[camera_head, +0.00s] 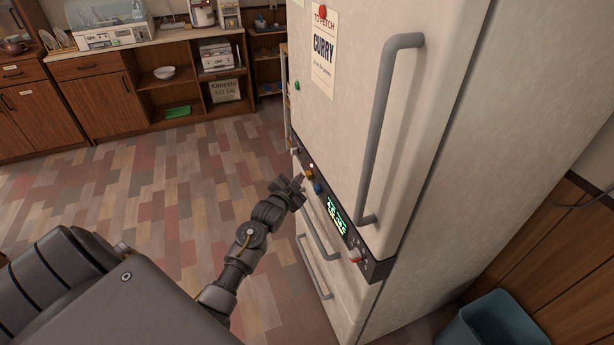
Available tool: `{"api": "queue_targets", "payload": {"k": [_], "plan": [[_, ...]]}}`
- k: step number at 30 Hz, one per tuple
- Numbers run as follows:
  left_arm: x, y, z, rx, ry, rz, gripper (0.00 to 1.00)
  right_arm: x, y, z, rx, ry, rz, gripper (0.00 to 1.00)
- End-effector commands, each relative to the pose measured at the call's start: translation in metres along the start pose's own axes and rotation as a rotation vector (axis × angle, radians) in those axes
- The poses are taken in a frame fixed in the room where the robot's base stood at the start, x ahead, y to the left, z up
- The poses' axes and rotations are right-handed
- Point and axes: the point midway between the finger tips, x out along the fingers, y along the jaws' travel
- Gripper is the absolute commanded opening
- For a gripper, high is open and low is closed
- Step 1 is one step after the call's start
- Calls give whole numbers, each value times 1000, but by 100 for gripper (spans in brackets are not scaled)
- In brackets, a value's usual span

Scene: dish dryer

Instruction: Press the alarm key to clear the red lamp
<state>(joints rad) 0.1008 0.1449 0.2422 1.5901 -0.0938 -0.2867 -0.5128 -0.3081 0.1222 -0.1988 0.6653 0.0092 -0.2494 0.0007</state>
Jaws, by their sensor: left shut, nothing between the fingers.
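A dark control panel (346,238) runs across the front of the tall cream fridge (420,170). It has a lit green-yellow display (337,214). At its far end are an orange-yellow key (309,174), a blue key (318,188) and a pale knob (295,152). A small red part (357,260) shows near the panel's near end; I cannot tell whether it is the lamp. I cannot tell for sure which key is the alarm key. My left gripper (297,184) is shut and empty, close beside the orange-yellow and blue keys; contact is unclear. My right gripper is out of view.
A long grey door handle (388,125) stands out above the panel, and drawer handles (318,240) stand out below it. A blue-grey bin (495,322) stands at the lower right. Wooden cabinets (105,100) line the back. The floor (150,200) between is clear.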

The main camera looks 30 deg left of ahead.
Motion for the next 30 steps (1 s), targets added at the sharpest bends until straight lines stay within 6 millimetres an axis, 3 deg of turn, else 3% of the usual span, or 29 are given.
{"api": "queue_targets", "payload": {"k": [30], "plan": [[5,4,-3,-1,-1,0,0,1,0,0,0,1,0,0]]}}
